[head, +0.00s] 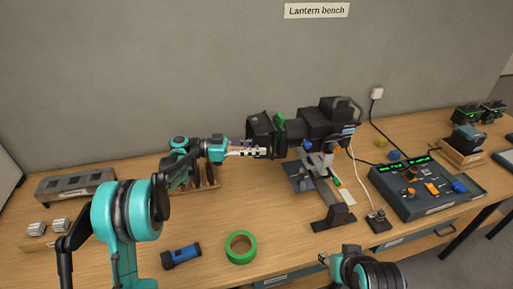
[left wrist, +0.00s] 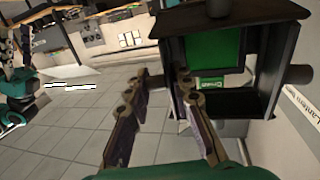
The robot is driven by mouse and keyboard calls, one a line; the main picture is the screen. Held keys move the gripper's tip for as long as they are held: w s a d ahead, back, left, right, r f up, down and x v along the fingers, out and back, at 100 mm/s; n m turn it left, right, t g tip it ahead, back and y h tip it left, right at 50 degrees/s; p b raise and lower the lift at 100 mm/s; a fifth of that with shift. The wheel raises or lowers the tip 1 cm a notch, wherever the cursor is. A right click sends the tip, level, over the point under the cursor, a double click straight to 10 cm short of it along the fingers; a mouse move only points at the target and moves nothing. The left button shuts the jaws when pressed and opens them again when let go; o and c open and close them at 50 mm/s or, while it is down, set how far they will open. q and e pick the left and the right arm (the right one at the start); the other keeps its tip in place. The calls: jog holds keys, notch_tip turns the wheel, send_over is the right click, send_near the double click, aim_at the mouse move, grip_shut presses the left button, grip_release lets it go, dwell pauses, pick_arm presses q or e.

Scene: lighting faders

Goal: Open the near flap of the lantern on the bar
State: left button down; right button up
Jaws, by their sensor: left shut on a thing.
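The black lantern (head: 325,122) sits on its bar stand at the middle of the bench, with its flapped front facing left. In the left wrist view its open front (left wrist: 232,102) shows dark flaps around a green inside. My left gripper (head: 262,152) is at the lantern's near front side. In the left wrist view its fingers (left wrist: 162,85) are shut about a short dark tab of the near flap (left wrist: 155,82); the fingertips partly hide the contact. My right gripper (head: 325,259) is low in the head view, apart from the lantern; its jaws are too small to judge.
A green tape roll (head: 241,247) and a blue torch (head: 181,256) lie in front of the lantern. A control console (head: 415,187) stands to the right. A grey slotted box (head: 75,186) is at the left. Bare bench shows between the tape and the stand foot.

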pick_arm(q)
jog(key=c, duration=1.4)
grip_release()
jog(key=shift+s+d+f, duration=0.1)
jog(key=shift+s+f, duration=0.05)
jog(key=shift+c, duration=0.2)
jog(key=shift+s, duration=0.1)
jog(key=shift+a, duration=0.45)
jog(key=a, duration=0.7)
jog(key=s+a, duration=0.1)
jog(key=a, duration=0.3)
jog(key=shift+r, duration=0.2)
